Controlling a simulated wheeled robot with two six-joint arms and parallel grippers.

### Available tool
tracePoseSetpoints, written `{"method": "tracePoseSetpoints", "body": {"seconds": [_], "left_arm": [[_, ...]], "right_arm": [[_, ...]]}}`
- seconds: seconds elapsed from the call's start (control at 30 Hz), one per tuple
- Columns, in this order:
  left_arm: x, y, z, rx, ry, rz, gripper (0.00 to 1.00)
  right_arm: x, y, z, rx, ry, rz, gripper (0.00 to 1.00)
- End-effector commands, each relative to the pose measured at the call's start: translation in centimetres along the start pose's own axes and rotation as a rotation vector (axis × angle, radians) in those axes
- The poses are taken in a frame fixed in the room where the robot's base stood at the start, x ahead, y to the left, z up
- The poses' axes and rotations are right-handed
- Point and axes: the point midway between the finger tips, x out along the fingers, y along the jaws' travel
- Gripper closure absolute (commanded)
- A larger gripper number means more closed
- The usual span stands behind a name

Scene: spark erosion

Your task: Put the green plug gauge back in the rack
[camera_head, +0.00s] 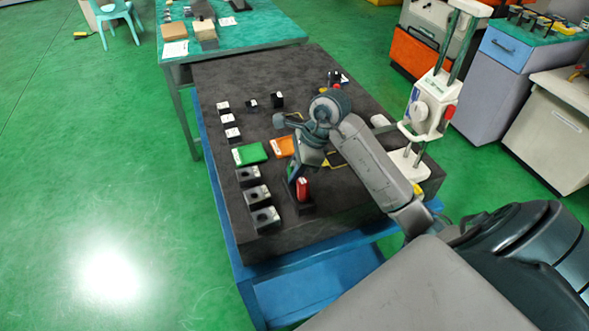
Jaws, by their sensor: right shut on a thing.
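My right gripper (294,178) reaches in from the right over the dark granite plate, jaws pointing down. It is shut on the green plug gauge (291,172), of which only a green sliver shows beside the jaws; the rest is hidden. A red plug gauge (302,189) stands upright in a low black rack (300,208), just below and close to the gripper. Whether the green gauge touches the rack I cannot tell. My left gripper is not in view.
Black blocks with round holes (256,195) line the plate's left side. A flat green box (250,154) and an orange one (283,146) lie behind. A white stand (430,110) is at the right. The plate's front left (265,245) is clear.

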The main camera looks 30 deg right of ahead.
Motion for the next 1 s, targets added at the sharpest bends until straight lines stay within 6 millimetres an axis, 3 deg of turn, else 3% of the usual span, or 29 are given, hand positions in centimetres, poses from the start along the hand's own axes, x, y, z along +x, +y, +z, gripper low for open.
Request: {"method": "tracePoseSetpoints", "body": {"seconds": [0.03, 0.13, 0.53, 1.0], "left_arm": [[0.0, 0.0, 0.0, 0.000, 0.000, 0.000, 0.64], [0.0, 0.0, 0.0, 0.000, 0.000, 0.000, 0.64], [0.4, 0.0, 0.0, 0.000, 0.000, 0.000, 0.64], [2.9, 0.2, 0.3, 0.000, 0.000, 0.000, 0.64]], "right_arm": [[0.0, 0.0, 0.0, 0.000, 0.000, 0.000, 0.71], [0.0, 0.0, 0.0, 0.000, 0.000, 0.000, 0.51], [-0.7, -0.1, -0.1, -0.001, 0.001, -0.003, 0.51], [-9.0, -0.1, -0.1, -0.001, 0.001, -0.005, 0.51]]}}
